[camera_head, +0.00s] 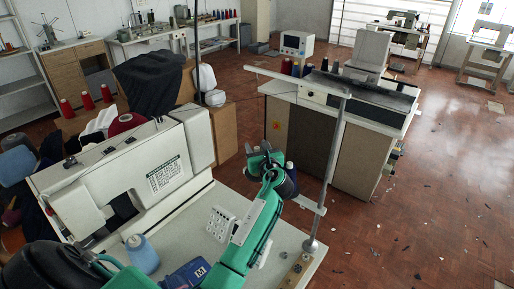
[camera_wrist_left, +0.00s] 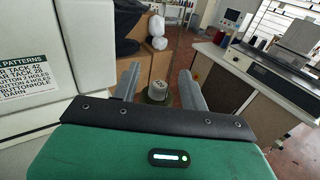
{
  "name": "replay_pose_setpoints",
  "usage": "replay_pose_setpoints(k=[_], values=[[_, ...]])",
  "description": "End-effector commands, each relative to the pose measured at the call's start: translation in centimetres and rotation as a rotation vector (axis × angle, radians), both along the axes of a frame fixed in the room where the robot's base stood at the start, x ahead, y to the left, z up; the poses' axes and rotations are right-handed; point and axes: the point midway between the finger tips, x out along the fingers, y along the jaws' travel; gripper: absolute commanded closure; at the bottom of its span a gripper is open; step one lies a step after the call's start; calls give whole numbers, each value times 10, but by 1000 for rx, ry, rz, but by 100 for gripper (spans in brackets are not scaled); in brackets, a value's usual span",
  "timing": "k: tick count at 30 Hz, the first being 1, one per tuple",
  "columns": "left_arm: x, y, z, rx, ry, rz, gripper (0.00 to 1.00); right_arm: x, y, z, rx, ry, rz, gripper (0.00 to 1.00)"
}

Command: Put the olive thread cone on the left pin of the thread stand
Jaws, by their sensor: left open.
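My left gripper (camera_head: 264,156) is at the thread stand, whose tall pole (camera_head: 335,150) rises from the right end of the bench. In the left wrist view its two fingers (camera_wrist_left: 160,72) are apart. Between them shows the pale grey top of a cone with an olive part below it, the olive thread cone (camera_wrist_left: 147,101). I cannot tell whether the fingers touch it, and the pin under it is hidden. A dark navy cone (camera_head: 289,185) stands just right of the gripper, by the stand's crossbar (camera_head: 311,206). My right gripper is not in view.
The buttonhole machine (camera_head: 130,175) stands left of my arm. A light blue cone (camera_head: 142,256) and a blue box (camera_head: 187,276) are on the bench (camera_head: 195,228) at the front. A cabinet (camera_head: 350,150) stands behind the stand. Open floor lies to the right.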

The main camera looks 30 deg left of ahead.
Motion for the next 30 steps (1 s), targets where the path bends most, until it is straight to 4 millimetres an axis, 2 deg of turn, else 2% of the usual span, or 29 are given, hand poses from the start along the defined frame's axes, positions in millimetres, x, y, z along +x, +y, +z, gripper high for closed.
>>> replay_pose_setpoints(k=[5, 12, 18, 24, 30], values=[[-16, -20, -3, -1, 0, -2, 56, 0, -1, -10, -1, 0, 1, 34], [-51, -64, -1, -3, 0, -2, 56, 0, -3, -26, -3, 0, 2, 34], [-73, -92, 3, -1, 0, -2, 56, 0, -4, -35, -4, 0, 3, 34], [-83, -104, 6, -1, 0, -1, 56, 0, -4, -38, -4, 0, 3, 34], [-84, -106, 6, 0, 0, 0, 56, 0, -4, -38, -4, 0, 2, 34]])
